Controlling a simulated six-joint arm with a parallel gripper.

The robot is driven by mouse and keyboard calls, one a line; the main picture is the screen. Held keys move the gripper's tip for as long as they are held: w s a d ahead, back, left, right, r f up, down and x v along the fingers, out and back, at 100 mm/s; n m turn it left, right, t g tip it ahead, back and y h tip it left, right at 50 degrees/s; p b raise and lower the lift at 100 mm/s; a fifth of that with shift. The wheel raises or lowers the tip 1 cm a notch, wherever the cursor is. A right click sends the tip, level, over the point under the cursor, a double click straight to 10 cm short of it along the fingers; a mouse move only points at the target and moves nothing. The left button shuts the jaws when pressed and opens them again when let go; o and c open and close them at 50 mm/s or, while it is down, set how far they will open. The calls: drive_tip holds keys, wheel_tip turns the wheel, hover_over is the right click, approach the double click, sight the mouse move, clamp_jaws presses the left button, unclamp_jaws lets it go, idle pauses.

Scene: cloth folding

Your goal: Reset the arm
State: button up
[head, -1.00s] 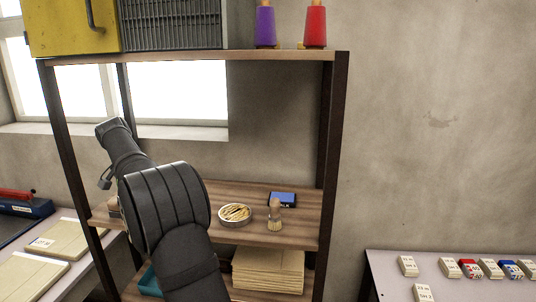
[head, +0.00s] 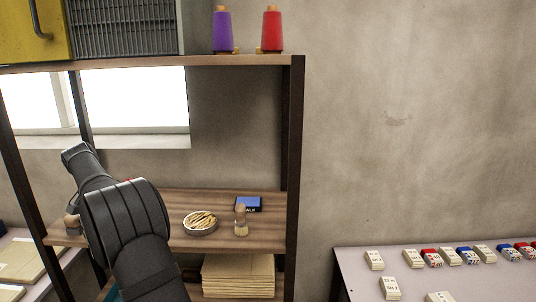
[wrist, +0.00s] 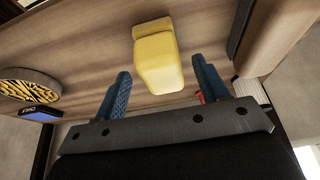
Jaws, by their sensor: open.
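My gripper (wrist: 161,66) shows in the wrist view with its two blue fingers spread apart. It is open and empty. A yellow rounded block (wrist: 160,58) lies on the wooden shelf beyond the fingers and appears between them; I see no grip on it. In the head view my dark arm rises from the bottom left in front of the shelf unit, and the gripper's fingers cannot be made out there.
The wooden shelf (head: 262,236) holds a round dish of sticks (head: 200,222), a brush (head: 241,221) and a blue chalk box (head: 248,204). Stacked boards (head: 238,276) lie below. Purple (head: 222,31) and red (head: 272,31) spools stand above. A table (head: 350,276) with tags is at right.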

drive_tip(key=shift+s+f, duration=0.1)
drive_tip(key=shift+f, duration=1.4)
drive_tip(key=v, duration=1.2)
drive_tip(key=x, duration=1.3)
drive_tip(key=r, duration=0.5)
drive_tip(key=shift+d, duration=0.2)
drive_tip(key=w+d+r, duration=0.1)
drive_tip(key=d+r, duration=0.6)
drive_tip(key=d, duration=0.5)
drive_tip(key=s+a+f+n+g+y, duration=0.1)
drive_tip(key=s+a+f+n, duration=0.35)
drive_tip(key=s, duration=0.35)
drive_tip(key=s+a+f+n+y, duration=0.2)
drive_tip(key=s+a+f+n, duration=0.1)
drive_tip(key=s+a, duration=0.4)
drive_tip(key=d+f+n+g+y, duration=0.1)
drive_tip(key=d+n, duration=0.4)
drive_tip(key=d, duration=1.1)
drive_tip(key=shift+d+f+g, duration=0.3)
drive_tip(key=shift+f, duration=0.4)
